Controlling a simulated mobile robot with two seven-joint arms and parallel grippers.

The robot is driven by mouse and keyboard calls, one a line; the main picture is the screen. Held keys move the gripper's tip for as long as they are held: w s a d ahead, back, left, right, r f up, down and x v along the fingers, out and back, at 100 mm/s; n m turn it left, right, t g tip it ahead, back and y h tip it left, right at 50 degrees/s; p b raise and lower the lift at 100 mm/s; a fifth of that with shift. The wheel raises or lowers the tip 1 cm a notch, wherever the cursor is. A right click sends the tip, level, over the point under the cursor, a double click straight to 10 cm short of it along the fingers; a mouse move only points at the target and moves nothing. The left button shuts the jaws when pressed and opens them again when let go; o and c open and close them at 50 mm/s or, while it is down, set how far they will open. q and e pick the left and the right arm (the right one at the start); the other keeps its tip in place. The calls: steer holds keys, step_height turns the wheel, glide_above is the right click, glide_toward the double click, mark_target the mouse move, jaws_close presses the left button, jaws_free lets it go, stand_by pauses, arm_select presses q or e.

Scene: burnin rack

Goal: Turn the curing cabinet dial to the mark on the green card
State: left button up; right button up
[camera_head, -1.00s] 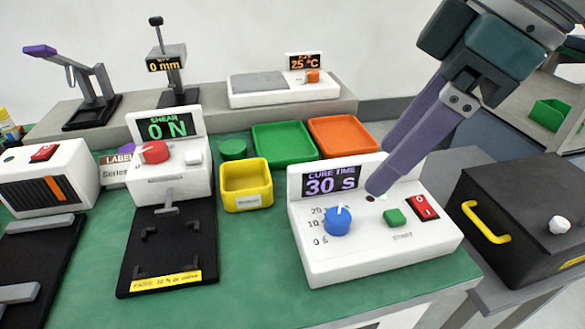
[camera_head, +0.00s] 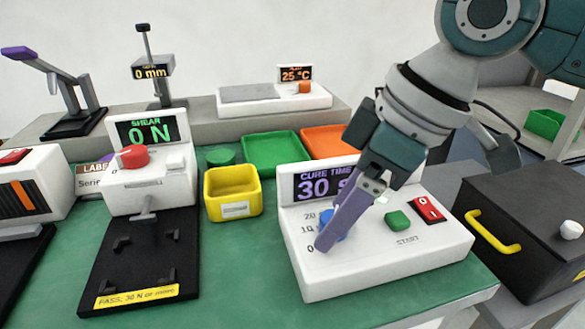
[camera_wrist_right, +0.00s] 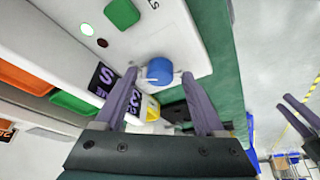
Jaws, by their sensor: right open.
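The white cure-time unit (camera_head: 380,265) stands at the table's front right; its display reads 30 S. Its blue dial (camera_head: 342,224) is mostly hidden behind my right gripper (camera_head: 325,243) in the head view. In the right wrist view the blue dial (camera_wrist_right: 159,70) lies between the spread purple fingertips of my right gripper (camera_wrist_right: 159,74), with gaps on both sides. The dial's pointer is hidden in the head view. I see no green card. Two purple fingers, apparently of my left gripper (camera_wrist_right: 298,117), show at the right wrist view's edge; their opening is unclear.
The unit also has a green start button (camera_head: 398,221) and a red switch (camera_head: 428,209). A black box (camera_head: 530,215) with a yellow handle stands to its right. A yellow bin (camera_head: 233,203) and the shear tester (camera_head: 150,190) stand to its left.

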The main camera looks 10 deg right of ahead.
jaws_close()
stand_by(0.6)
